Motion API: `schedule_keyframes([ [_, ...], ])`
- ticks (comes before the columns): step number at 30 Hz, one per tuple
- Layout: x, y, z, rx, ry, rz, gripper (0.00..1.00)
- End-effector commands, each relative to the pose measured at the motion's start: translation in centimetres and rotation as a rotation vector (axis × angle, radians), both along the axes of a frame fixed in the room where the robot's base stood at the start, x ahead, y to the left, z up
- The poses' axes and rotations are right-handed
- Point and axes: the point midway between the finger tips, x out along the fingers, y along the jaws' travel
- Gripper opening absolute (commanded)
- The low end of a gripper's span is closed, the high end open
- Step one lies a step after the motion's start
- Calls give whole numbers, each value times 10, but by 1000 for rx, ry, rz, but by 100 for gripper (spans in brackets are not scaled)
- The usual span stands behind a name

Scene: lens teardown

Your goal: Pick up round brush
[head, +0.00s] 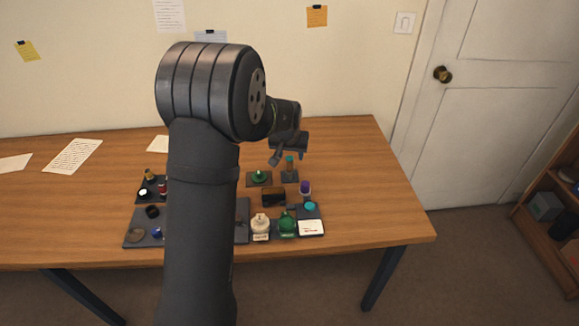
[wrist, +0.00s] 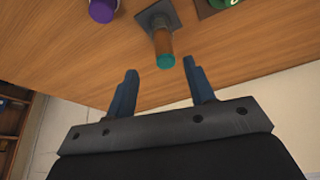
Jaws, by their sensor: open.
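An upright brown cylinder with a teal top, which looks like the round brush (head: 290,167), stands on a small dark square base (head: 289,178) near the back of the laid-out items. In the wrist view the brush (wrist: 163,45) shows its teal end toward me, with its base (wrist: 158,14) beyond. My gripper (head: 288,157) is open and empty above and close to the brush. In the wrist view its two blue fingers (wrist: 160,68) point toward the brush, with the teal end just beyond and between the tips. I see no contact.
A green item on a dark pad (head: 259,176) stands just left of the brush. A purple-topped item (head: 305,187) stands nearer the front, with a dark brown box (head: 273,197) beside it. Green and cream bottles stand farther forward. The table (head: 365,170) is clear to the right.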

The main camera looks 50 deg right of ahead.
Motion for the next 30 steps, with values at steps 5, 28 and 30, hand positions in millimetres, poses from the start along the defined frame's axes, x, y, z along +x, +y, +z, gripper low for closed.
schedule_keyframes([
  [5,3,-3,-10,0,0,0,49],
  [28,17,-16,-57,-1,0,0,35],
  [30,17,-16,-57,0,0,0,22],
])
